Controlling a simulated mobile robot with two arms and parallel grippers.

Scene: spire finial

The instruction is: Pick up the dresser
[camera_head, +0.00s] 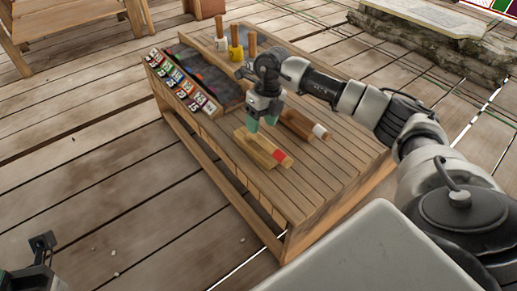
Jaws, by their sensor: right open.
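My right gripper (262,122) points down over the slatted wooden table, its pale green fingertips open and empty. Just below it lies a light wooden tool (257,148) with a red band near its right end; it looks like the dresser, though I cannot be sure. The fingertips seem just above its far part; whether they touch it I cannot tell. A second, similar wooden tool (299,123) with a white band lies behind, partly hidden by the gripper. My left gripper (42,246) shows small and dark at the lower left, away from the table.
The slatted table (325,165) has bare room at its front right. A rack of coloured cards (180,80) lines its left edge beside a dark sheet (213,78). Upright wooden-handled tools (235,45) stand at the back.

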